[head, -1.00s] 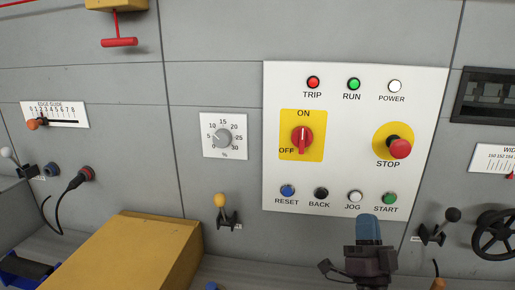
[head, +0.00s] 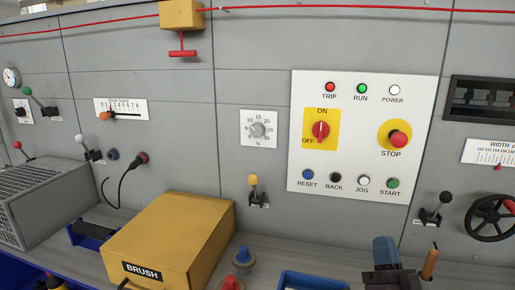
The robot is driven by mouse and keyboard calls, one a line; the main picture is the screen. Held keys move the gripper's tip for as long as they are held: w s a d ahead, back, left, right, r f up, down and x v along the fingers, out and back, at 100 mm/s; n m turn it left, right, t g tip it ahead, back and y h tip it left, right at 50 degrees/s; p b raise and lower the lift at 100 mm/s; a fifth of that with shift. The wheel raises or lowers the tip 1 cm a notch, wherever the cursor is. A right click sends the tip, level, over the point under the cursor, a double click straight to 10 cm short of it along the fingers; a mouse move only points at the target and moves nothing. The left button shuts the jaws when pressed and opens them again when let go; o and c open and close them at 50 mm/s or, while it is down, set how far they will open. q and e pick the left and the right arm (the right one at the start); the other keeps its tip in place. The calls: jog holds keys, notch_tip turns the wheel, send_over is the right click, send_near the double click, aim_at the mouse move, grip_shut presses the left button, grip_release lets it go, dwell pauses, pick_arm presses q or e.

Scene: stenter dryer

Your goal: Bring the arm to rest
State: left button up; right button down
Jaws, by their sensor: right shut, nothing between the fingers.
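My right gripper (head: 385,250) is at the bottom of the head view, right of the middle. Its blue fingers are shut with nothing between them, and they point up, away from the dark wrist. It appears below the white control panel (head: 420,105), under the START button (head: 392,183), and apart from it in the picture. Its distance from the wall is hard to tell. The red rotary switch (head: 321,131) stands upright, towards ON. My left gripper is not in view.
A yellow BRUSH box (head: 185,235), blue-and-grey knob (head: 243,258) and blue tray (head: 310,281) lie on the ledge. A black lever (head: 440,205) and handwheel (head: 490,218) stick out at right. A brown handle (head: 430,264) stands close beside the gripper. A yellow-knobbed lever (head: 254,185) is left of the panel.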

jog(key=s+a+f+n+g+y, duration=0.2)
jog(key=s+f+n+g, duration=0.2)
jog(key=f+g, duration=0.3)
jog(key=s+a+f+n+g+y, duration=0.2)
jog(key=s+f+n+g, duration=0.3)
jog(key=f, duration=0.4)
jog(key=s+d+f+m+g+h, duration=0.1)
jog(key=s+d+f+g+h, duration=0.1)
jog(key=s+f+g, duration=0.3)
jog(key=s+d+m+g+h, duration=0.1)
jog(key=s+d+g, duration=0.15)
jog(key=s, duration=0.35)
jog(key=s+d+f+m+g+h, duration=0.1)
jog(key=s+d+f+g+h, duration=0.15)
jog(key=s, duration=0.35)
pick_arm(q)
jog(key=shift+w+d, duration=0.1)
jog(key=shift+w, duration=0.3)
pick_arm(e)
jog(key=w+f+t+y, duration=0.1)
jog(key=w+f+t, duration=0.6)
jog(key=f, duration=0.3)
jog(key=shift+d+f+n, duration=0.15)
jog(key=shift+f+n, duration=0.15)
jog(key=shift+n, duration=0.1)
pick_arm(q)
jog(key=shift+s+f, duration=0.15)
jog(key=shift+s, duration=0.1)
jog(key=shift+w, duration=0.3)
